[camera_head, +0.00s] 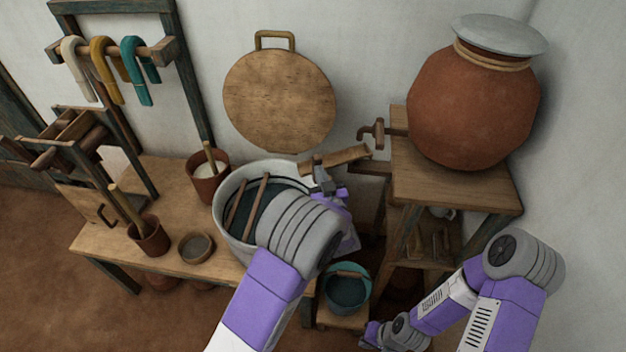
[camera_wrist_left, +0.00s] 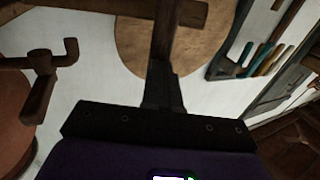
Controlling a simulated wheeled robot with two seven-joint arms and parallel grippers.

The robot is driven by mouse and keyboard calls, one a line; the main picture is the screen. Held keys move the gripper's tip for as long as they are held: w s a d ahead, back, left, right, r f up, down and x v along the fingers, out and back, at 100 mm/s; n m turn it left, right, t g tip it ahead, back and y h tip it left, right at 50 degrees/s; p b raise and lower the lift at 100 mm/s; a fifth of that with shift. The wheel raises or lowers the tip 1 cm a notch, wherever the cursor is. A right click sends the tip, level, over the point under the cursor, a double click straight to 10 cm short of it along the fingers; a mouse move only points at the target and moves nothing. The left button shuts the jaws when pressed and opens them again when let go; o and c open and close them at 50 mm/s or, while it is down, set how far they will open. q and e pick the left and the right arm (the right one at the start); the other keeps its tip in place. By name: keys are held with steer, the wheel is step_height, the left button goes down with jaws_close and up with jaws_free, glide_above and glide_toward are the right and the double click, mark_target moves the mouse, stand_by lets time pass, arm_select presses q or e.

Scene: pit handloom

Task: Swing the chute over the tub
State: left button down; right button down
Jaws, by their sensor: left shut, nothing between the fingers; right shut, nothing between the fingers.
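The wooden chute (camera_head: 342,158) is a short trough below the jar's wooden tap (camera_head: 374,133). Its left end reaches the right rim of the grey tub (camera_head: 222,232), which holds dark liquid. My left gripper (camera_head: 322,178) is shut and empty, just below the chute by the tub's right rim; contact is unclear. In the left wrist view its dark fingers (camera_wrist_left: 163,85) are together, in line with a brown upright piece under a wooden bar (camera_wrist_left: 110,10). My right gripper (camera_head: 372,333) is low, near the bottom edge, shut and partly hidden.
A big clay jar (camera_head: 470,105) with a lid stands on a wooden stand (camera_head: 455,190) at right. A round wooden lid (camera_head: 280,100) hangs on the wall. Small pots (camera_head: 208,185) stand around the tub on the bench (camera_head: 175,195). A teal bucket (camera_head: 347,290) sits below.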

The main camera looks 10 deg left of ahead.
arm_select(q)
steer(key=shift+w+a+r, duration=0.1)
steer(key=shift+w+a, duration=0.6)
steer(key=shift+a, duration=0.35)
arm_select(e)
steer(key=shift+f, duration=0.2)
arm_select(q)
steer(key=shift+a, duration=0.1)
